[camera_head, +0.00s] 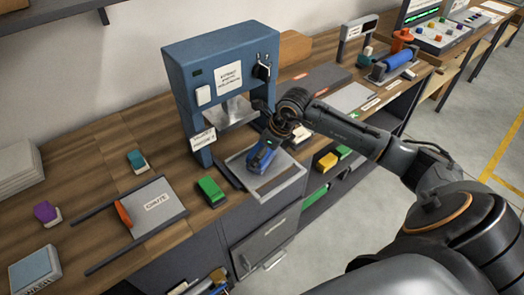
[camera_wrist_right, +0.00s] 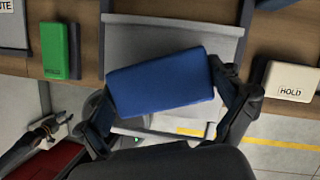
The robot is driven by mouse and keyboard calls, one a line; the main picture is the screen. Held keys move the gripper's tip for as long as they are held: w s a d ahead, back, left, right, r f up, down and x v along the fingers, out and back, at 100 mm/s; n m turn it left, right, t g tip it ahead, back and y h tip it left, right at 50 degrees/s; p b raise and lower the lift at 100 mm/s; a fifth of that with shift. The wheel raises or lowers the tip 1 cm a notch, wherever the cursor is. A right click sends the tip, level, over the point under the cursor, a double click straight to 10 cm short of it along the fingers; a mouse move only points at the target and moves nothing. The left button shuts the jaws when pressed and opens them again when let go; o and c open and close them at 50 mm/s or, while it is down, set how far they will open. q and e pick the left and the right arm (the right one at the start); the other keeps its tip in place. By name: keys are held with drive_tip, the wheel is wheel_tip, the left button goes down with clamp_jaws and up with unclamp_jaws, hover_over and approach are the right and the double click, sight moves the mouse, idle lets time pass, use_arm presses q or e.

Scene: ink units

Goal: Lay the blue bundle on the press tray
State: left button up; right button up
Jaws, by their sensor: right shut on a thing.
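The blue bundle (camera_head: 262,157) is held by my right gripper (camera_head: 270,137) over the grey press tray (camera_head: 287,187) in front of the blue press. In the right wrist view the bundle (camera_wrist_right: 162,82) fills the middle, slightly tilted, between the two fingers of the right gripper (camera_wrist_right: 168,98). The tray (camera_wrist_right: 175,35) shows behind it, and the bundle hides part of it. I cannot tell whether the bundle touches the tray. A dark jointed part at the wrist view's lower left looks like my left gripper (camera_wrist_right: 52,126); its jaws are too small to read.
The blue press (camera_head: 222,65) stands over the tray's back. A green bundle (camera_head: 212,190) lies left of the tray, near the chute plate (camera_head: 158,205). A cream block marked HOLD (camera_wrist_right: 292,80) lies on the tray's other side. A purple block (camera_head: 46,212) lies far left.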

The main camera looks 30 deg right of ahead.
drive_tip(key=shift+f, duration=0.35)
use_arm(q)
drive_tip(key=shift+r, duration=0.25)
drive_tip(key=shift+f, duration=0.1)
use_arm(e)
drive_tip(key=shift+f, duration=0.1)
drive_tip(key=shift+f+b, duration=0.15)
drive_tip(key=shift+b, duration=0.15)
drive_tip(key=o, duration=0.9)
